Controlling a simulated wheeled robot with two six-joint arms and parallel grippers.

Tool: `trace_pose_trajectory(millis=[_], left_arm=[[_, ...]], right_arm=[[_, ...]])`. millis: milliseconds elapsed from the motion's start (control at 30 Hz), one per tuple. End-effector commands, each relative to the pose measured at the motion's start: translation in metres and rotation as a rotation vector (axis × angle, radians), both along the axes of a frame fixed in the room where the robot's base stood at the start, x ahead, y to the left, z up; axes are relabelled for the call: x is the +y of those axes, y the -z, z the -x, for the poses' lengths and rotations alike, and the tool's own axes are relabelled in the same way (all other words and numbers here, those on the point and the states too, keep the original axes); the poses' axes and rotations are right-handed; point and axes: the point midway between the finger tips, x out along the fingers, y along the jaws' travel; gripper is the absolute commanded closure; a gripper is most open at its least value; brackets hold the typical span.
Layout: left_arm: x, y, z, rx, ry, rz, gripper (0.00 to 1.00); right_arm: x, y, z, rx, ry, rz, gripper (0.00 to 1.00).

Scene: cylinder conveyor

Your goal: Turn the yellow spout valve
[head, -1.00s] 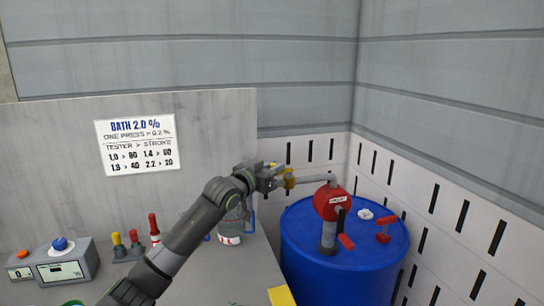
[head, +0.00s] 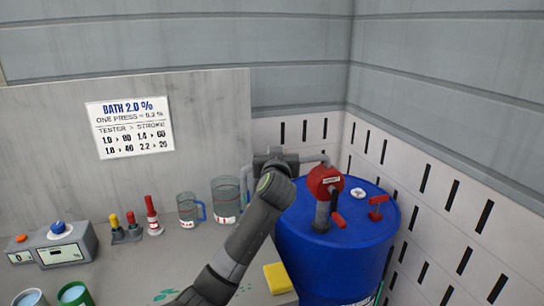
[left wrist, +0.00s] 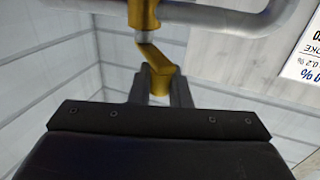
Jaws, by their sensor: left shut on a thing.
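The yellow spout valve shows in the left wrist view, with its body (left wrist: 143,14) on a grey pipe (left wrist: 215,14) and its bent yellow lever (left wrist: 157,62) reaching down between my fingers. My left gripper (left wrist: 160,90) is shut on the lever's lower end. In the head view my left gripper (head: 275,158) is at the spout pipe, left of the red pump (head: 325,181), and hides the valve. The pump stands on a blue drum (head: 315,254). My right gripper is in neither view.
Two clear jugs, one with a blue handle (head: 187,209) and one nearer the spout (head: 225,198), stand on the grey bench. Walls close off the back and right.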

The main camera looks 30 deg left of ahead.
Motion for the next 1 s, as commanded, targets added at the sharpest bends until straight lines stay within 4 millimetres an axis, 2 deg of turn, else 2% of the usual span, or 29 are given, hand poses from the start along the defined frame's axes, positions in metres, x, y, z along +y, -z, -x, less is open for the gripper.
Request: trace_pose_trajectory(millis=[33,500,700,1000], left_arm=[[-0.005,0.007,-0.002,0.000,-0.040,0.007,1.00],[-0.025,0.007,-0.011,0.003,-0.470,0.001,1.00],[-0.028,0.005,-0.014,0.005,-0.590,0.000,1.00],[-0.032,0.003,-0.018,0.005,-0.693,-0.001,1.00]], right_arm=[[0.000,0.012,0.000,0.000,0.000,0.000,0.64],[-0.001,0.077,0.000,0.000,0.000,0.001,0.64],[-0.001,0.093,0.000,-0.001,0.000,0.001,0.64],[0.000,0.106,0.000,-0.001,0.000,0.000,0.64]])
